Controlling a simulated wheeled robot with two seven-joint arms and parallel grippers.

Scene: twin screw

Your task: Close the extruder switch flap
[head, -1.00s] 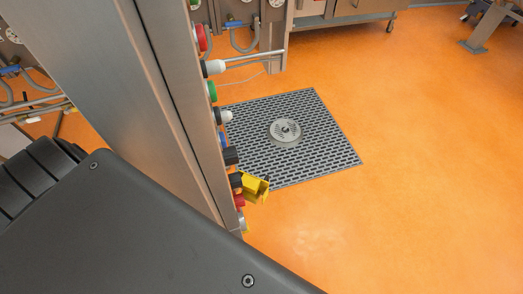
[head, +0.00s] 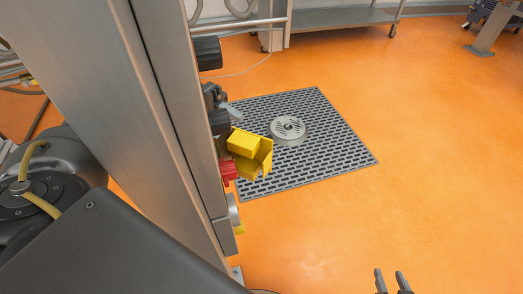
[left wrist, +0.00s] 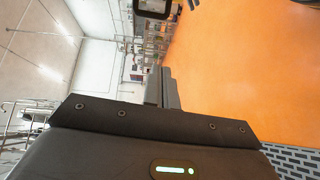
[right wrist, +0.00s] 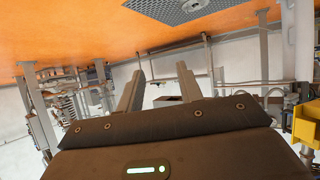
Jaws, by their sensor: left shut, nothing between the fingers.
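The yellow switch flap (head: 257,163) sticks out from the right edge of the steel control panel (head: 158,115) in the head view. It stands tilted outward beside a yellow block, and I see the panel nearly edge-on. The switch behind it is mostly hidden. My right gripper (head: 392,282) shows only its two fingertips at the bottom of the head view, apart from the flap. In the right wrist view its fingers (right wrist: 161,70) are open and empty. My left gripper (left wrist: 165,88) shows in the left wrist view with its fingers together, empty.
A red button (head: 228,171) and dark knobs (head: 207,52) line the panel edge near the flap. A floor grate (head: 330,150) with a round drain lies behind. The orange floor to the right is clear. A yellow object (right wrist: 306,122) is at the right wrist view's edge.

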